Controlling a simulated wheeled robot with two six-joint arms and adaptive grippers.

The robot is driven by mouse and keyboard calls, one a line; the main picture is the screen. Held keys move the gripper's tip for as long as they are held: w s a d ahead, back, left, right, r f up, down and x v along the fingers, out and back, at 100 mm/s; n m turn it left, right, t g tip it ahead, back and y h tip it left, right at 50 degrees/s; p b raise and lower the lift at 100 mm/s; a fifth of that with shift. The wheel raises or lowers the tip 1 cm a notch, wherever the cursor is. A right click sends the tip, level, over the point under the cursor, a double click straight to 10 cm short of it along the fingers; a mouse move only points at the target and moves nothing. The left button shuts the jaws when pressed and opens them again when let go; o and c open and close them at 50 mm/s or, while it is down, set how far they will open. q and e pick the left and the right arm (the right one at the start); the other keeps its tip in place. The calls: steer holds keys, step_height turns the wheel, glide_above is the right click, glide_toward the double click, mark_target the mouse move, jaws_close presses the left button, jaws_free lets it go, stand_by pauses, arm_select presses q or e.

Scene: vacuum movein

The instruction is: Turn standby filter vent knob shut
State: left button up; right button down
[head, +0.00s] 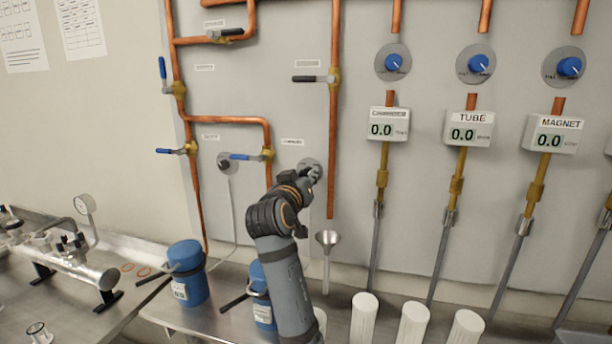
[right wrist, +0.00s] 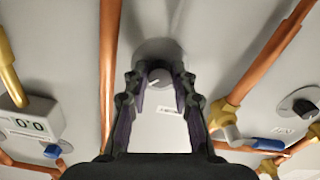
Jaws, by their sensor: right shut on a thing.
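My right gripper (head: 308,176) reaches up to the wall panel in the head view and is shut on a small grey vent knob (head: 313,165) on a round plate. In the right wrist view its fingers (right wrist: 160,84) stand on either side of the knob (right wrist: 160,76), whose front shows between the tips. The gripper hides part of the knob, and I cannot read its pointer. A small label (head: 293,142) sits just above it, too blurred to read. A second knob (head: 225,160) on a similar plate is to the left. My left gripper is not in view.
A blue-handled valve (head: 246,157) is left of the gripper, and a vertical copper pipe (head: 333,140) is close on its right. A funnel (head: 327,238) stands below right. Blue canisters (head: 190,280) and white cylinders (head: 364,318) stand on the bench.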

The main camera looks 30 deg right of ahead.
steer(key=shift+r+n+p, duration=0.1)
steer(key=shift+n+p, duration=0.5)
steer(key=shift+n, duration=0.1)
steer(key=n+p, duration=1.4)
steer(key=p, duration=0.1)
steer(key=shift+r, duration=0.15)
steer(key=shift+f+n+p, duration=0.2)
steer(key=shift+n+p, duration=0.9)
steer(key=c, duration=1.1)
jaws_free()
